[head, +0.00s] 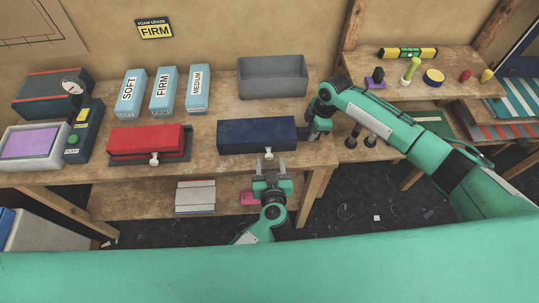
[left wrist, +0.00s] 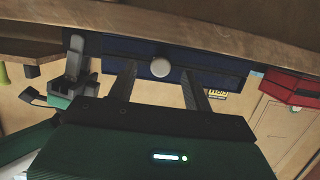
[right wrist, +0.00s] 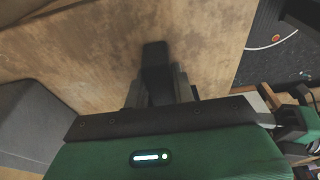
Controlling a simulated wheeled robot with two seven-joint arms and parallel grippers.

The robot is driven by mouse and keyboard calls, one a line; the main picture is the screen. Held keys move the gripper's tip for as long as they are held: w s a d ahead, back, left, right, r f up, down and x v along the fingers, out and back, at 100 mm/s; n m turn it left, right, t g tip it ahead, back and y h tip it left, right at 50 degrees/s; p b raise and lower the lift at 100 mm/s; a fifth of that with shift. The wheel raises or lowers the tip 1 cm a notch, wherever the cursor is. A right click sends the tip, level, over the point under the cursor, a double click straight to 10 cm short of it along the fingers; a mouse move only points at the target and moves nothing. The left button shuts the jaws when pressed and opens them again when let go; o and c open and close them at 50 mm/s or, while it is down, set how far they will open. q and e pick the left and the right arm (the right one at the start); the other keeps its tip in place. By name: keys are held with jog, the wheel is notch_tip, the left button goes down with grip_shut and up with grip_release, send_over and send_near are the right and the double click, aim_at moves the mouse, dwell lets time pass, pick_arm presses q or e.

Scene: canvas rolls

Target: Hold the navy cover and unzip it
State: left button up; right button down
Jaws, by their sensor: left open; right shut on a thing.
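The navy cover (head: 257,133) lies closed on the bench, with a pale round zip pull (head: 268,153) on its front edge. My left gripper (head: 268,163) is open just in front of the pull. In the left wrist view the pull (left wrist: 161,69) appears between the spread fingers, and I cannot tell whether they touch it. My right gripper (head: 311,131) is at the cover's right end, shut on a dark tab there. In the right wrist view the tab (right wrist: 155,62) sticks out between the fingers, above the wooden top.
A red cover (head: 146,139) with its own pull lies to the left. A grey open bin (head: 272,76) and several labelled blue blocks (head: 162,90) stand behind. The bench's front edge and a lower shelf (head: 120,200) are near my left gripper.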

aim_at(269, 159)
pick_arm(q)
jog(key=shift+x, duration=1.9)
jog(key=c, duration=1)
jog(key=shift+o, duration=0.2)
